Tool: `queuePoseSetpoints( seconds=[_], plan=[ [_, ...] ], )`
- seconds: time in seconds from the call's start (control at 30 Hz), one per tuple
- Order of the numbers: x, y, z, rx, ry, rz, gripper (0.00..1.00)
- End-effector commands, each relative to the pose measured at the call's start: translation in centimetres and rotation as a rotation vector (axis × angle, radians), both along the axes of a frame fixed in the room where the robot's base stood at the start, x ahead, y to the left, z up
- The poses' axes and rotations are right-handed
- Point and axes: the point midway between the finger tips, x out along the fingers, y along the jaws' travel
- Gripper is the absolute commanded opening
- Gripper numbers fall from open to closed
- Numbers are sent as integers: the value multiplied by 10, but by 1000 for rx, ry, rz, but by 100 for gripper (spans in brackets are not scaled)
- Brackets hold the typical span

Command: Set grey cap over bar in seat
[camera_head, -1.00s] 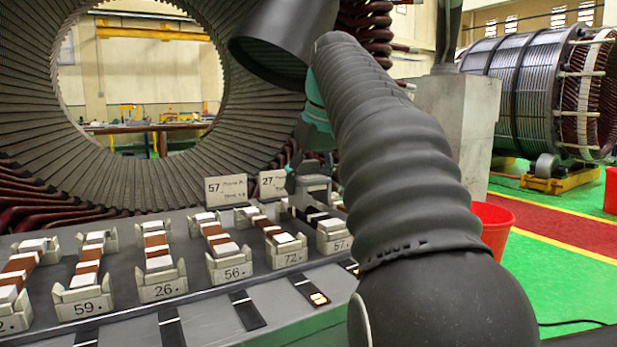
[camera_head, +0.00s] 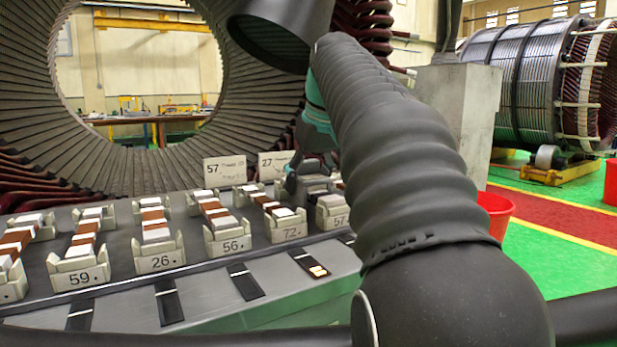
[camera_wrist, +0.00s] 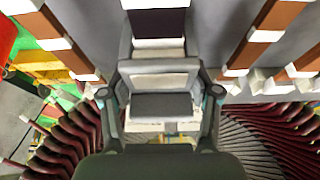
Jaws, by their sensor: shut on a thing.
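My gripper (camera_wrist: 160,97) is shut on a grey cap (camera_wrist: 162,80), with one finger at each side of it in the wrist view. A dark bar (camera_wrist: 158,22) with white bands runs away from the cap, lined up with it. The cap is at the far seat of the row numbered 57; that row's near seat (camera_head: 332,222) shows in the head view. My gripper (camera_head: 311,178) is small there and partly hidden by my arm. The far seat is largely hidden by the cap and fingers. I cannot tell whether the cap touches the bar or seat.
Neighbouring rows, such as the one with seat 72 (camera_head: 287,233), hold brown-and-white bars close to the left. Sign plates 57 (camera_head: 225,171) and 27 (camera_head: 275,165) stand behind the rows. The large stator ring (camera_head: 110,165) rises behind. A red bucket (camera_head: 494,215) stands at the right.

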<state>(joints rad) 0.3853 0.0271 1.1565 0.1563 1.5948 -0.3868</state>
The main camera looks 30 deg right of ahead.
Motion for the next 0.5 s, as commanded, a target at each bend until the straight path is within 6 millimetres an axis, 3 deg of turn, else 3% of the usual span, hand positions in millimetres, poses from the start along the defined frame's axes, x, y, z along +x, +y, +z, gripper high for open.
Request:
queuePoseSetpoints(
  seconds=[0.5],
  plan=[
    [0, 0, -5, 0, -1, 0, 24]
  ],
)
